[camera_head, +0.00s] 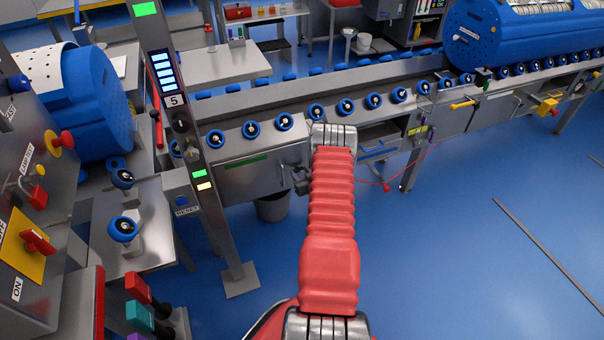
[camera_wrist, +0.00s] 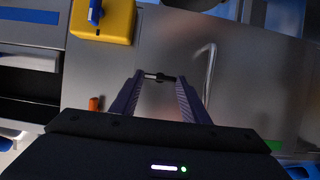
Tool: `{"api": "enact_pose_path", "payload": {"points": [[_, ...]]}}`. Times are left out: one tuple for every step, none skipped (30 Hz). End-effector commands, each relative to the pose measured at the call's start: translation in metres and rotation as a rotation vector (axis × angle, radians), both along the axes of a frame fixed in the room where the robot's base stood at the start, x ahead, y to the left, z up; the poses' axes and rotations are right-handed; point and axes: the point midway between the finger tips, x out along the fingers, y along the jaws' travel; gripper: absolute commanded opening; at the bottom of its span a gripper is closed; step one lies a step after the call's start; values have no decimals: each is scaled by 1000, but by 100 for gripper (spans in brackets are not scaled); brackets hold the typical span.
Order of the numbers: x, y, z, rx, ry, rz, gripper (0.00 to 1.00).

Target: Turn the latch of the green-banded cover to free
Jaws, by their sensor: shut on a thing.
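The green-banded cover (camera_head: 238,182) is a grey metal panel on the front of the conveyor, left of my red arm in the head view. Its green band runs along the upper edge. In the wrist view the bare grey panel (camera_wrist: 245,85) fills the middle right, with a bit of green at the right edge. My gripper (camera_wrist: 160,79) is at the panel, its two ridged fingers shut on a small dark latch (camera_wrist: 160,77). Only a short piece of the latch shows between the fingertips, and its turn is unclear. In the head view my gripper (camera_head: 297,180) is small beside my arm.
A yellow block with a blue handle (camera_wrist: 103,20) is at the upper left of the wrist view. A post marked 5 (camera_head: 180,120) stands left of my arm. A grey bin (camera_head: 272,207) stands below the cover. The blue floor (camera_head: 470,220) at right is mostly clear.

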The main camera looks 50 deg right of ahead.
Motion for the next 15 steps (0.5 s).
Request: {"api": "enact_pose_path", "payload": {"points": [[-2, -3, 1, -8, 2, -8, 19], [-2, -3, 1, -13, 5, -7, 19], [-1, -3, 1, -21, 10, -7, 19], [-1, -3, 1, -28, 14, -8, 19], [-1, -2, 2, -37, 19, -8, 19], [-1, -2, 2, -49, 27, -7, 19], [-1, -2, 2, -61, 33, -7, 19], [-1, -2, 2, -71, 40, -8, 19], [-1, -1, 2, -89, 50, -7, 19], [-1, -1, 2, -103, 58, -7, 19], [-1, -1, 1, -116, 66, -8, 19], [0, -1, 1, -137, 78, -8, 19], [0, -1, 1, -154, 88, -8, 19], [0, 0, 1, -173, 99, -7, 19], [0, 0, 1, -196, 113, -8, 19]]}}
